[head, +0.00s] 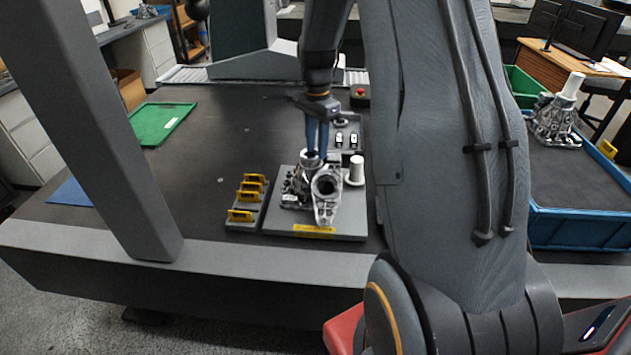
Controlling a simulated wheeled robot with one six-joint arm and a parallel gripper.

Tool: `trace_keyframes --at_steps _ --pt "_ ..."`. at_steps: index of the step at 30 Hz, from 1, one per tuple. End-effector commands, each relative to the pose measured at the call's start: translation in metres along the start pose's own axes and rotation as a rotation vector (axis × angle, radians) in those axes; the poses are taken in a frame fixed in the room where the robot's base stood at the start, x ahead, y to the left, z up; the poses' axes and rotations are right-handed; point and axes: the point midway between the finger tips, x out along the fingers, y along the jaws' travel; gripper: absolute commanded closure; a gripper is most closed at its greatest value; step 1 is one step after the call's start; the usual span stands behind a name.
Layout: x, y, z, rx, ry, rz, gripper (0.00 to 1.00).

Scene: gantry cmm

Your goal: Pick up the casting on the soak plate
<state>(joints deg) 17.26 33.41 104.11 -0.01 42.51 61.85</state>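A silvery metal casting (325,187) with a large round bore and a narrower neck sits on the grey soak plate (350,225), which has a yellow label on its front edge. My gripper (316,150) points down from above, its two blue fingers close together. The fingertips are at the top of the casting's neck in the picture. I cannot tell whether they touch it or how far apart they are. The casting appears to rest on the plate.
A white cylinder (357,170) stands right of the casting. Yellow pieces stand in a grey rack (245,218) at its left. A green tray (161,123) lies farther left. Another casting (555,120) is in a blue-rimmed tray (580,228) at right. A grey column (95,125) crosses the left side.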

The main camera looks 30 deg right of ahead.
Motion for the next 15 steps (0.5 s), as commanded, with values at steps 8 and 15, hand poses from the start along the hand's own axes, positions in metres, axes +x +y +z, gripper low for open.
trace_keyframes --at_steps 8,15 --pt "0.026 0.000 0.000 -0.001 0.000 0.000 0.69" --pt "0.027 0.000 0.000 -0.001 0.000 -0.001 0.70"
